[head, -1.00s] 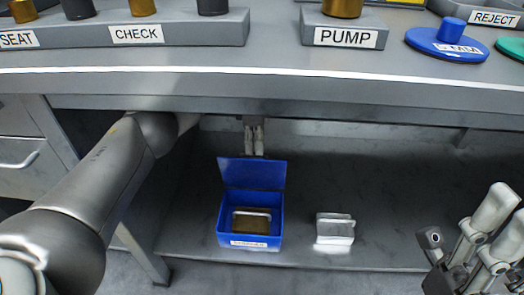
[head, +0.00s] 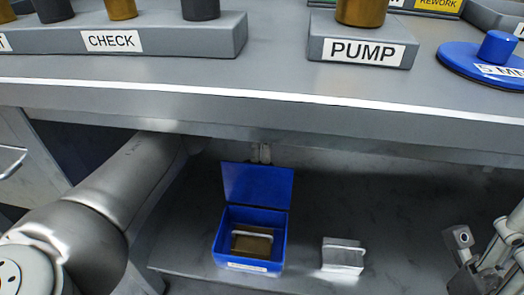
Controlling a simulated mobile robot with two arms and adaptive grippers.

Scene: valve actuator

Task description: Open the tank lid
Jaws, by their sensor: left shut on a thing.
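A blue open box (head: 221,243) with a white front label, too small to read, stands on the lower shelf. Its blue lid (head: 257,185) stands up at the back. A brass-coloured block (head: 252,243) with a pale handle-like bar lies inside. My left gripper (head: 261,155) is at the lid's top edge, shut on the lid; its tips are partly hidden. The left arm reaches in under the bench from the left. My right gripper (head: 492,262) is at the lower right, cut off by the picture's edge, away from the box.
A small silver block (head: 343,258) with a bar on top sits right of the box. The bench top (head: 270,75) overhangs the shelf (head: 400,240). On it are the PUMP stand (head: 361,50), the CHECK rack (head: 165,42) and a blue disc (head: 465,63).

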